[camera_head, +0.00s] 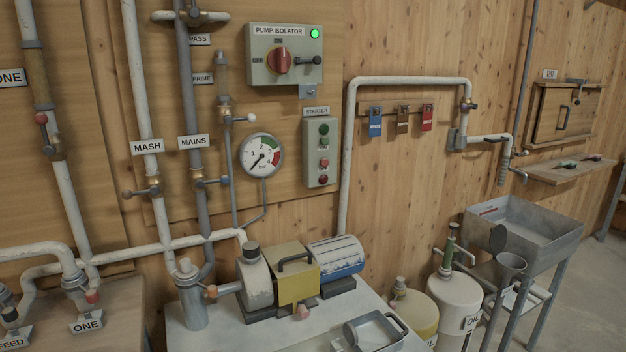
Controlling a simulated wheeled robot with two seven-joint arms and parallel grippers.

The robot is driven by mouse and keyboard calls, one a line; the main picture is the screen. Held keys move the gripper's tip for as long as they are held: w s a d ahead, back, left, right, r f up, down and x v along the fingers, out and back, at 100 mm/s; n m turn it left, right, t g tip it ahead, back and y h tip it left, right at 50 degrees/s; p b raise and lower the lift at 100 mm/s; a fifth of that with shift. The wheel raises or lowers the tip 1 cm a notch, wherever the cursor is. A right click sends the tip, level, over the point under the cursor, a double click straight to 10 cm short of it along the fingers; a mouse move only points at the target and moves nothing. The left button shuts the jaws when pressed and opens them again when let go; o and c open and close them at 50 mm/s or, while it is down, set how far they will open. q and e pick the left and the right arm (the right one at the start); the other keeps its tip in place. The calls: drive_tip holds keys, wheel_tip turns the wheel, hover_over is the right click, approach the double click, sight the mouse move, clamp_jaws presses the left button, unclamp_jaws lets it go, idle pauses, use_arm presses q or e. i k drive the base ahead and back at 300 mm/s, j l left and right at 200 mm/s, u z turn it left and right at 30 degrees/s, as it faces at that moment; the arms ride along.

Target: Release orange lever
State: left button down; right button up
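No lever in the camera_head view is labelled as the orange lever, and I cannot tell for sure which one it is. A small orange-pink knob (212,292) sits on the pipe between the grey strainer pot (194,306) and the pump (255,283). Another orange-pink knob (303,312) shows at the front foot of the yellow coupling guard (293,283). Reddish knobs also show on the left pipe (41,118) and by the ONE label (92,296). Neither of my grippers is in view.
The pump isolator box (284,55) has a red rotary switch and a lit green lamp. Below it are the starter box (320,153) and a pressure gauge (261,155). A metal tray (374,332) lies on the bench front. Oil containers (455,300) and a sink (525,232) stand right.

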sight(213, 291)
drive_tip(key=i+l, duration=0.15)
drive_tip(key=i, duration=0.35)
drive_tip(key=i+l+z, duration=0.1)
drive_tip(key=i, duration=0.45)
